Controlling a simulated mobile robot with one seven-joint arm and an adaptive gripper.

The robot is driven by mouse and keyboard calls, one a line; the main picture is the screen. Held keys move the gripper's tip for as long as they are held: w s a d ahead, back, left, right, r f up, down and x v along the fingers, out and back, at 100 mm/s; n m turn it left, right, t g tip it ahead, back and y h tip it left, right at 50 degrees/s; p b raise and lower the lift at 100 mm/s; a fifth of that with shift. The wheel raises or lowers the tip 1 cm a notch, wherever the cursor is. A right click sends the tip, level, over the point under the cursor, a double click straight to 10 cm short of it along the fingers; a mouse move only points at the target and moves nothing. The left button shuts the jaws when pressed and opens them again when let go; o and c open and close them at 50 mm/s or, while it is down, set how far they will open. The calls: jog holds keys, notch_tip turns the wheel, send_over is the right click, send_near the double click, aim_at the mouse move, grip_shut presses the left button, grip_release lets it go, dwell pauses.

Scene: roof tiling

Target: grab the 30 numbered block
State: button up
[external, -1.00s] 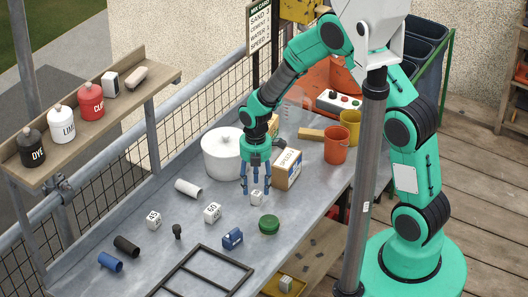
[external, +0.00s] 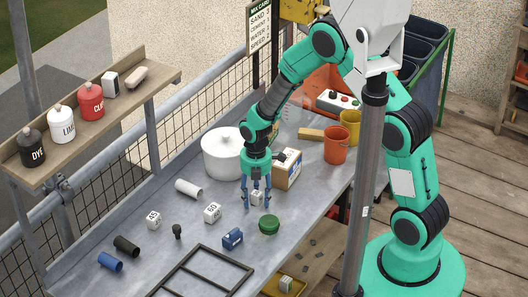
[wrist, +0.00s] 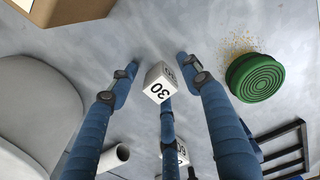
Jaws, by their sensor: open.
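The white block marked 30 (wrist: 158,88) sits on the grey table between my gripper's spread blue fingers in the wrist view. It also shows in the external view (external: 257,198), partly hidden by the fingers. My gripper (external: 257,203) points down over it, open, with its fingertips low near the table. In the wrist view my gripper (wrist: 156,66) has one finger on each side of the block and a third behind it. I cannot tell whether any finger touches the block.
A green round lid or tub (external: 269,225) stands close by at the right front. A block marked 60 (external: 212,213) and a white pot (external: 222,155) are to the left, a box (external: 288,170) just behind. A blue item (external: 232,238) and black frame (external: 202,270) lie nearer the front.

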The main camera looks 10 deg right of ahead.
aim_at(258, 194)
jog(key=shift+c, duration=0.5)
jog(key=c, duration=1.1)
jog(key=shift+o, duration=0.2)
jog(key=shift+r, duration=0.1)
jog(key=shift+r, duration=0.55)
jog(key=shift+s+d+r+p, duration=0.2)
jog(key=shift+r+p, duration=0.15)
jog(key=shift+r, duration=0.3)
jog(key=shift+s+d+r+p, duration=0.15)
jog(key=shift+r+p, duration=0.2)
jog(key=shift+r, duration=0.25)
jog(key=s+d, duration=0.2)
jog(key=s, duration=0.2)
jog(key=s+d+p, duration=0.1)
jog(key=s+d, duration=0.2)
jog(key=s, duration=0.1)
jog(key=s+d+r+p, duration=0.1)
jog(key=s+d, duration=0.2)
jog(key=s, duration=0.1)
jog(key=shift+s+r, duration=0.1)
jog(key=shift+s, duration=0.25)
